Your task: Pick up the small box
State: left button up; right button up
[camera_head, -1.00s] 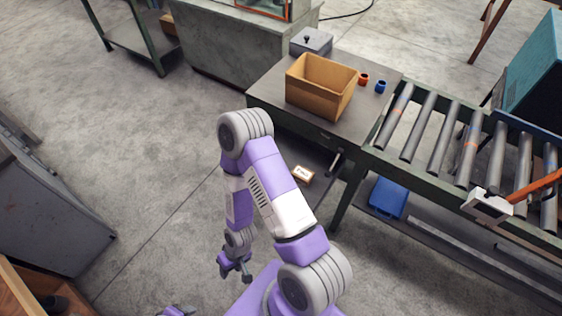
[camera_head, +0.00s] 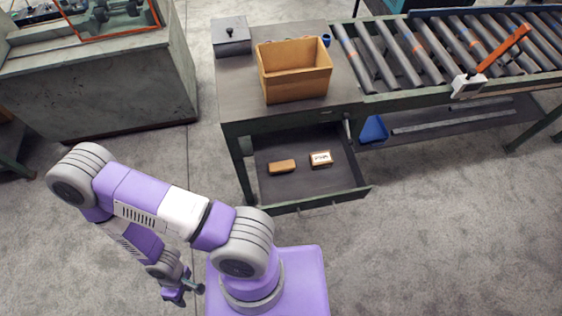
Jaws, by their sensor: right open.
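Two small boxes lie in the open drawer under the table. One small box (camera_head: 320,159) is light with a dark mark on its top. To its left lies a plain brown block-like box (camera_head: 282,167). My right gripper (camera_head: 186,294) is low at the bottom left, over the floor, open and empty. It is well apart from both boxes, outside the drawer to the left and nearer to me. My left gripper is out of view.
The drawer (camera_head: 318,203) juts out from the table (camera_head: 232,92). On the table stand an open cardboard box (camera_head: 295,85), a grey lidded box (camera_head: 231,38) and a blue item (camera_head: 326,40). A roller conveyor (camera_head: 410,55) adjoins at right. The floor in front is clear.

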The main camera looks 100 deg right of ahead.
aim_at(321, 160)
jog(key=i, duration=1.25)
jog(key=z, duration=4.3)
jog(key=i, duration=1)
jog(key=u, duration=0.05)
